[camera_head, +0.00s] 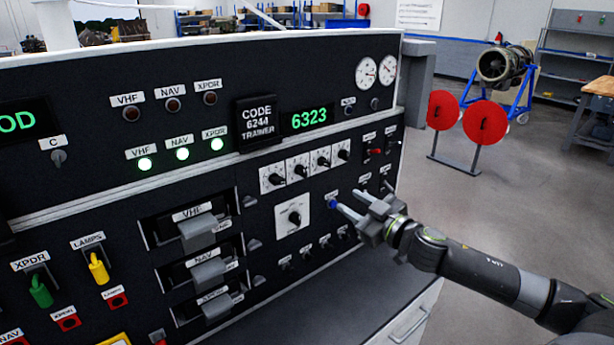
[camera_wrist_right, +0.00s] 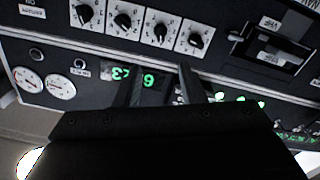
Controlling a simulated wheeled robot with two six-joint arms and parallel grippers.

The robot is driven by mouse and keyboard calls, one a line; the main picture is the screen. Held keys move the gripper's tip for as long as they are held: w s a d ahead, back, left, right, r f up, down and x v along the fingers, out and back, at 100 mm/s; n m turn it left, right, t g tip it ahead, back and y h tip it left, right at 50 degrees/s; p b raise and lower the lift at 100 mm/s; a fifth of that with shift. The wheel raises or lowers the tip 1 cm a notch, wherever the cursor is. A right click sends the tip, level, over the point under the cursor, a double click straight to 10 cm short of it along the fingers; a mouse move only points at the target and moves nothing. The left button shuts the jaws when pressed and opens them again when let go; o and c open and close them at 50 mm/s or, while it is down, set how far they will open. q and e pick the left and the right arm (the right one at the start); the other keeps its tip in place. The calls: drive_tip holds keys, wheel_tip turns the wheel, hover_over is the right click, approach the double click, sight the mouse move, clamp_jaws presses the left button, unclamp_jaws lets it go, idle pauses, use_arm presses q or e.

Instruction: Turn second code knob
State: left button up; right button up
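Four white-plated code knobs sit in a row on the black panel. The second code knob (camera_head: 299,168), counted from the left, shows in the wrist view too (camera_wrist_right: 160,30), where the row appears upside down. The green display (camera_head: 304,118) above reads 6323. A sign (camera_head: 256,122) beside it reads CODE 6244 TRAINER. My right gripper (camera_head: 350,200) is in front of the panel, below and right of the knob row, with its fingers apart and nothing between them. In the wrist view its fingers (camera_wrist_right: 161,84) overlap the display. My left gripper is out of view.
A larger single knob (camera_head: 294,216) and a small blue button (camera_head: 333,204) lie below the row, the button near my right fingertips. Grey handles (camera_head: 199,233) protrude at the panel's middle. A red-disc stand (camera_head: 474,124) stands on open floor to the right.

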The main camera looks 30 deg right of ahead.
drive_tip(key=b, duration=0.1)
approach(305, 174)
drive_tip(key=w, duration=0.9)
drive_tip(key=shift+w+a, duration=0.15)
drive_tip(key=shift+a, duration=0.1)
idle(0.4)
clamp_jaws()
